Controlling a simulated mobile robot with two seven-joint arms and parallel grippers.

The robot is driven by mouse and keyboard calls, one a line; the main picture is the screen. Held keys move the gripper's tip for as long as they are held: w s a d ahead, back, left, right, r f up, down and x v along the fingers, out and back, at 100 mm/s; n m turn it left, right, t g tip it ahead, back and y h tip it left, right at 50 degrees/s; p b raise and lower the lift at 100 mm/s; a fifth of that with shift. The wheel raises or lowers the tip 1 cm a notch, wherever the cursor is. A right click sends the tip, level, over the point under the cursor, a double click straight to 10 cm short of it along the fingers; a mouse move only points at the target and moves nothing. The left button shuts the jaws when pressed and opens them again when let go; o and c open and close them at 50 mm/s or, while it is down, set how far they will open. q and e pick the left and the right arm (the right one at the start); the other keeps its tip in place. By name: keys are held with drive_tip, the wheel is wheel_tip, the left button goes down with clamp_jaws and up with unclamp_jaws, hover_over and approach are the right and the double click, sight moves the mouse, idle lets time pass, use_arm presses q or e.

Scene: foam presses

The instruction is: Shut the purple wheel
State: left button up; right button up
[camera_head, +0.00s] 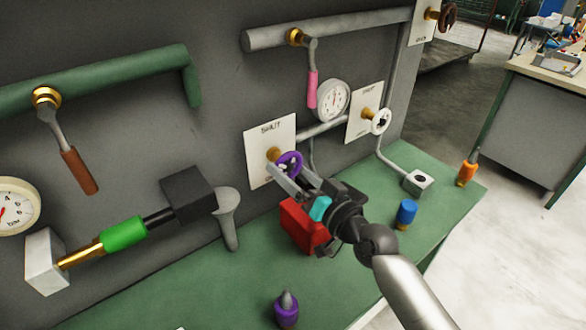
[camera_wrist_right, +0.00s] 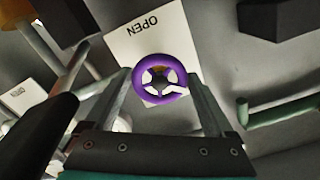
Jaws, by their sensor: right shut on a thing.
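The purple wheel (camera_head: 291,162) is a small spoked handwheel on a brass stem in front of a white plate (camera_head: 258,140) on the grey panel. SHUT is printed at the plate's top in the head view. The wrist view shows OPEN, upside down, on the plate behind the wheel (camera_wrist_right: 160,96). My right gripper (camera_head: 281,170) reaches up to the wheel from the lower right. Its two fingers lie on either side of the wheel and are shut on it. The fingers hide part of the rim in the head view. My left gripper is not in view.
A white wheel (camera_head: 381,121) and a round gauge (camera_head: 333,99) are close on the right. A pink lever (camera_head: 312,90) hangs above. A red block (camera_head: 298,226), a blue knob (camera_head: 407,212) and a purple-based item (camera_head: 287,310) stand on the green bench (camera_head: 190,290).

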drive_tip(key=m+p, duration=0.1)
drive_tip(key=m, duration=0.4)
drive_tip(key=shift+r+m, duration=0.15)
drive_tip(key=shift+m, duration=0.15)
drive_tip(key=shift+s+m+p, duration=0.1)
drive_tip(key=shift+m+p, duration=0.5)
drive_tip(key=shift+m, duration=1.6)
drive_tip(key=shift+a, duration=0.1)
drive_tip(key=o, duration=1.1)
drive_tip(key=shift+b+v, duration=1.35)
drive_tip(key=shift+v, duration=6.3)
drive_tip(key=shift+r, duration=0.1)
